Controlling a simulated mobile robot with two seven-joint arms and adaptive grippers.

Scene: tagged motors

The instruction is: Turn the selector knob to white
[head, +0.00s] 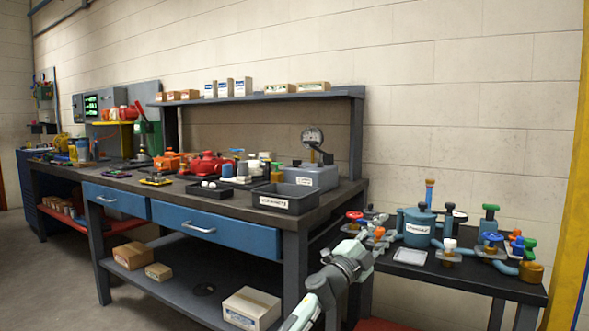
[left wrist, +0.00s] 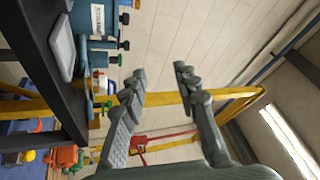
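I cannot make out for sure which part is the selector knob. The small dark table (head: 470,270) at the right carries several valve-like fittings with coloured knobs: a white-topped one (head: 450,245), a red one (head: 354,215), a blue one (head: 492,238) and green ones (head: 490,208). A blue-grey labelled tank (head: 416,228) stands among them. My left gripper (head: 368,238) is by the table's left end, in front of the red and orange knobs. In the left wrist view its two fingers (left wrist: 160,76) are apart with nothing between them. My right gripper is not in view.
A long workbench (head: 322,208) with blue drawers stands left of the small table, holding a black labelled bin (head: 286,198) and a grey box with a round gauge (head: 312,136). A flat pale tray (head: 410,257) lies at the small table's front. A yellow post (head: 574,170) rises at the far right.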

